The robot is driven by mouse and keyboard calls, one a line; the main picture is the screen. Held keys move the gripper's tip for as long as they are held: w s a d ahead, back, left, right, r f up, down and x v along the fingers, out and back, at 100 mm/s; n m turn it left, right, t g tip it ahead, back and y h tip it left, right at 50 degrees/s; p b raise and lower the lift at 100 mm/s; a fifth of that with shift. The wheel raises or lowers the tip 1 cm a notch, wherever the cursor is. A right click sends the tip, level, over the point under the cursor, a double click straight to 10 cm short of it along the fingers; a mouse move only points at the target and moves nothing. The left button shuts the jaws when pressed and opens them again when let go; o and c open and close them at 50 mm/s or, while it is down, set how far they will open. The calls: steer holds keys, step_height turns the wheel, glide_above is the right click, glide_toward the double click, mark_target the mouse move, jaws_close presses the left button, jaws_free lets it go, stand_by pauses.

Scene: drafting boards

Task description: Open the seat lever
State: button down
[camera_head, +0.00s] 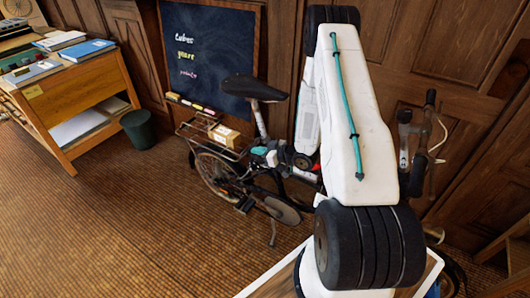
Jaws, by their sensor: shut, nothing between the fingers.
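A bicycle (245,185) stands upright in front of the wood-panelled wall. Its dark seat (254,88) sits on a post (261,120) that runs down to the frame. The seat lever cannot be made out at this size; the lower post area is crowded by my wrist. My white arm reaches up, then down behind its own front link. My gripper (262,153) is small in view, shut and empty, close to the lower seat post. Whether it touches the post or the frame, I cannot tell.
A rear rack (208,137) carries a light box (224,136). A chalkboard (212,50) leans behind the bicycle. A wooden desk (75,95) and a dark green bin (139,130) stand at the left. My arm hides the bicycle's middle. The brown floor at front left is clear.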

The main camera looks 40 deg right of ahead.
steer(key=shift+w+a, duration=0.1)
steer(key=shift+w+a+f, duration=0.25)
steer(key=shift+w+a, duration=0.3)
steer(key=shift+a, duration=0.15)
steer(key=shift+d, duration=0.1)
steer(key=s+a+v, duration=0.1)
steer(key=a+v, duration=0.1)
steer(key=v, duration=1.2)
steer(key=shift+s+r, duration=0.15)
steer(key=shift+s, duration=0.1)
